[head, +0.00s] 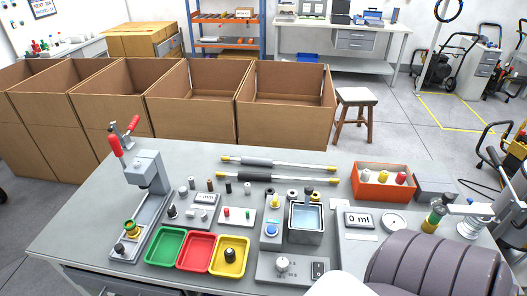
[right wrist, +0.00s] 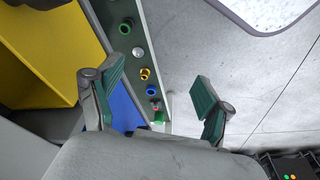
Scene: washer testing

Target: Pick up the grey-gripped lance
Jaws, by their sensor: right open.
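Two lances lie side by side across the back of the workbench in the head view. The rear lance (head: 290,165) has a grey grip and yellow ends. The front lance (head: 287,179) has a darker, near-black grip. Both lie flat and nothing holds them. My right gripper (right wrist: 158,92) shows in the right wrist view with its green-padded fingers wide apart and nothing between them. Neither lance shows in that view. My left gripper is not in view.
On the workbench (head: 85,215) stand a red-handled press (head: 149,170), green (head: 165,247), red (head: 197,251) and yellow (head: 229,255) trays, and an orange bin (head: 383,182). Cardboard boxes (head: 285,105) line the back. The wrist view shows a panel with coloured fittings (right wrist: 145,74) beside grey floor.

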